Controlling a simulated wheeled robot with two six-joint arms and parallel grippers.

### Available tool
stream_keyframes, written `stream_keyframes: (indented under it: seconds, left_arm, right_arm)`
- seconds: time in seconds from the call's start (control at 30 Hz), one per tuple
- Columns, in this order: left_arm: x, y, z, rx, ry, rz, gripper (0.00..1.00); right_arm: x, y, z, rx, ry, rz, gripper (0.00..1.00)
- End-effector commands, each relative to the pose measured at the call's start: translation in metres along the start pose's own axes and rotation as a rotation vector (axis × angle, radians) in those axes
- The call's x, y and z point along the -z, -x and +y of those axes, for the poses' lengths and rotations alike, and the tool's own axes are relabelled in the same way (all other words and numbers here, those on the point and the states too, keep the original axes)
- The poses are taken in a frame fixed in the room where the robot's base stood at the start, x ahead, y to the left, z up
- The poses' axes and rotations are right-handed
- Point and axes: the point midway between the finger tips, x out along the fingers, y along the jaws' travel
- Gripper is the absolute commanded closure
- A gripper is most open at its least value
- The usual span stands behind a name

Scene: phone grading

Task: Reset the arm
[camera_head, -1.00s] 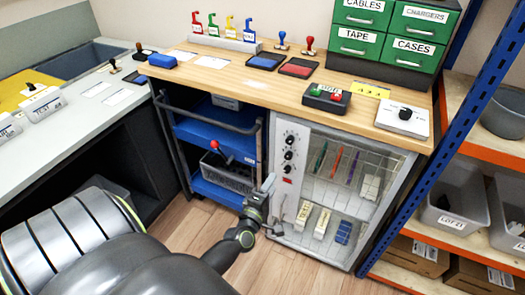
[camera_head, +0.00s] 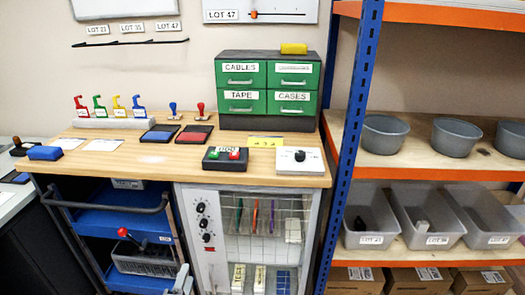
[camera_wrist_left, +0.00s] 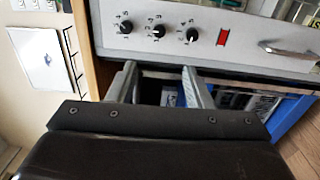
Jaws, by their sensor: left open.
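My left gripper (camera_head: 182,281) shows at the bottom edge of the head view, in front of the left side of the grey cabinet (camera_head: 187,240). Most of its arm is out of the picture. In the left wrist view the two fingers of the gripper (camera_wrist_left: 160,88) stand apart with nothing between them. The cabinet's panel with black knobs (camera_wrist_left: 158,31) and a red switch (camera_wrist_left: 223,37) lies just beyond the fingers. My right gripper is not in view.
The wooden counter (camera_head: 110,165) holds ink pads, stamps and a control box (camera_head: 225,159). Green drawers (camera_head: 268,85) stand at its back. A blue cart (camera_head: 110,215) is left of the cabinet. A shelf rack with a blue post (camera_head: 357,110) stands right.

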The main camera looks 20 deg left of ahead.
Motion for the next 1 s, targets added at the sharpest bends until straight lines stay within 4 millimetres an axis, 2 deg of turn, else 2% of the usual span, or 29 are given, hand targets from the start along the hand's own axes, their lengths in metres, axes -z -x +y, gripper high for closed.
stream_keyframes:
  seconds: [0.07, 0.17, 0.27, 0.37, 0.4, 0.47, 0.5, 0.57, 0.6, 0.67, 0.7, 0.8, 0.9, 1.0]
  left_arm:
    - [0.000, 0.000, -0.003, 0.008, -0.011, -0.002, 0.54]
    - [0.000, 0.004, -0.022, 0.059, -0.082, -0.015, 0.54]
    - [-0.001, 0.015, -0.064, 0.173, -0.239, -0.057, 0.54]
    - [0.001, 0.039, -0.122, 0.331, -0.457, -0.139, 0.54]
    - [0.002, 0.053, -0.147, 0.398, -0.548, -0.183, 0.54]
    - [0.005, 0.076, -0.181, 0.495, -0.679, -0.256, 0.54]
    - [0.008, 0.094, -0.203, 0.559, -0.763, -0.312, 0.54]
    - [0.013, 0.124, -0.233, 0.651, -0.883, -0.403, 0.54]
    - [0.017, 0.146, -0.252, 0.712, -0.961, -0.472, 0.54]
    - [0.023, 0.181, -0.277, 0.799, -1.070, -0.583, 0.54]
    - [0.028, 0.206, -0.292, 0.853, -1.137, -0.661, 0.54]
    - [0.040, 0.266, -0.318, 0.966, -1.278, -0.860, 0.54]
    - [0.050, 0.315, -0.332, 1.042, -1.376, -1.034, 0.54]
    - [0.058, 0.349, -0.339, 1.086, -1.433, -1.159, 0.54]
  right_arm:
    - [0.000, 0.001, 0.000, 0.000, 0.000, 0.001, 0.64]
    - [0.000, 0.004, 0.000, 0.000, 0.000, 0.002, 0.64]
    - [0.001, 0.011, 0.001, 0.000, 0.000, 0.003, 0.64]
    - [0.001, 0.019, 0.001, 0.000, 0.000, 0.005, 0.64]
    - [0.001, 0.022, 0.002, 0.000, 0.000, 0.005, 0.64]
    - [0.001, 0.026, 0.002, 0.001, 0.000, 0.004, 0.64]
    - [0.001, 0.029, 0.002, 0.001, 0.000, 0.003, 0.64]
    - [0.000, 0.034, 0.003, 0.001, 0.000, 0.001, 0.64]
    - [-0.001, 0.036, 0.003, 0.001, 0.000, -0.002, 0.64]
    - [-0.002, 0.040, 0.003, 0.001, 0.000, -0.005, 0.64]
    - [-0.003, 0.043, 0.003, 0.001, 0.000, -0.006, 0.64]
    - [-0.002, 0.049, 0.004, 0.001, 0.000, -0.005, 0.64]
    - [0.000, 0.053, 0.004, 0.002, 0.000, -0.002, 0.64]
    - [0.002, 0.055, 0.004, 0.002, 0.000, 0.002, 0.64]
